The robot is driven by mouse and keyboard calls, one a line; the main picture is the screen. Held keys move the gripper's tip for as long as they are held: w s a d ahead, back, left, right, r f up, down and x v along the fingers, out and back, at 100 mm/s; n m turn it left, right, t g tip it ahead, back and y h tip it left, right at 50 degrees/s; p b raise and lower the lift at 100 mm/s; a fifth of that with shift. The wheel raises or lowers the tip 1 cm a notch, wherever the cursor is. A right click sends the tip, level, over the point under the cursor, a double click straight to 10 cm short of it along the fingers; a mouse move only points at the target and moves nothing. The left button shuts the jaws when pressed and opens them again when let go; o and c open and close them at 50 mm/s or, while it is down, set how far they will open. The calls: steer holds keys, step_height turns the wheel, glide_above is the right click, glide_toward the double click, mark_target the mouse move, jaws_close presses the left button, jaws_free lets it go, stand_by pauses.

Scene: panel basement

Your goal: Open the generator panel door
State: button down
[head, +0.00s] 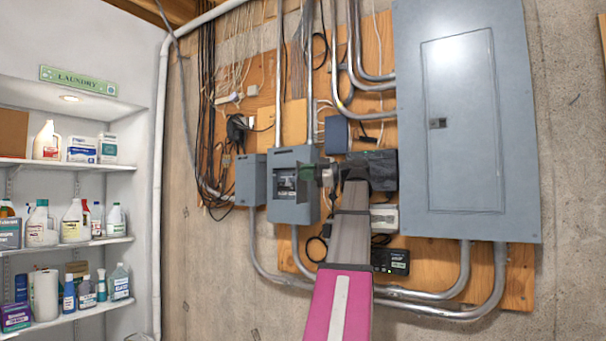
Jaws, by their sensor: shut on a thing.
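The generator panel (292,206) appears to be the small grey box on the plywood board, left of the large grey panel. Its front has a recessed window with dark switches (286,184). A dark greenish flap (308,173), which looks like the panel door, stands out from the right part of this window. My gripper (316,174) reaches in from the right and is shut on this flap. The fingertips are small and partly merge with the dark flap, so the exact grip is hard to see. My arm hides part of the board below and right.
A large grey breaker panel (463,130) with a closed door hangs to the right. A smaller grey box (250,180) adjoins on the left. Metal conduits (430,294) and loose cables surround the boxes. Shelves with bottles (70,245) stand at far left.

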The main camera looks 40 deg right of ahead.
steer(key=shift+f, duration=0.25)
steer(key=c, duration=1.1)
jaws_free()
steer(key=shift+c, duration=0.2)
steer(key=shift+o, duration=0.2)
steer(key=shift+r, duration=0.1)
steer(key=shift+w+d+r, duration=0.1)
steer(key=shift+w+d, duration=0.05)
steer(key=v, duration=1.1)
steer(key=shift+a, duration=0.3)
